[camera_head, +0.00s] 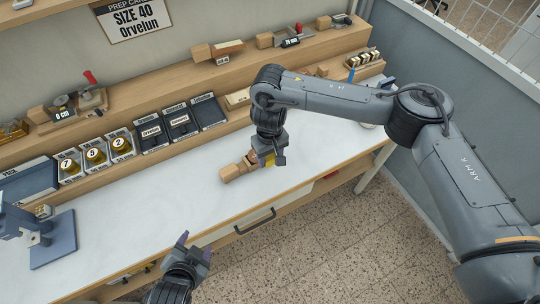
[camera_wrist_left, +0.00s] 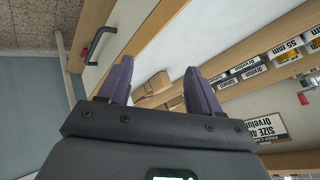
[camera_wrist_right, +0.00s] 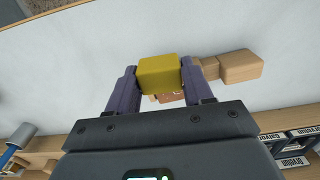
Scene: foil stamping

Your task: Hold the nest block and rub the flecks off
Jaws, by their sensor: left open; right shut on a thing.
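A light wooden block (camera_head: 233,171), likely the nest block, lies on the white worktop near its front edge. It also shows in the right wrist view (camera_wrist_right: 240,66) and between the fingers in the left wrist view (camera_wrist_left: 153,87). My right gripper (camera_head: 270,160) is shut on a yellow block (camera_wrist_right: 158,73) at the right end of the wooden piece. A brown, marked surface (camera_wrist_right: 172,97) shows partly behind the yellow block; flecks cannot be made out. Whether the yellow block touches it is unclear. My left gripper (camera_head: 194,248) is open and empty, in front of the worktop edge.
Blue-grey stands sit at the worktop's left end (camera_head: 50,240). A drawer handle (camera_head: 255,221) is on the front. The worktop's middle is mostly clear.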

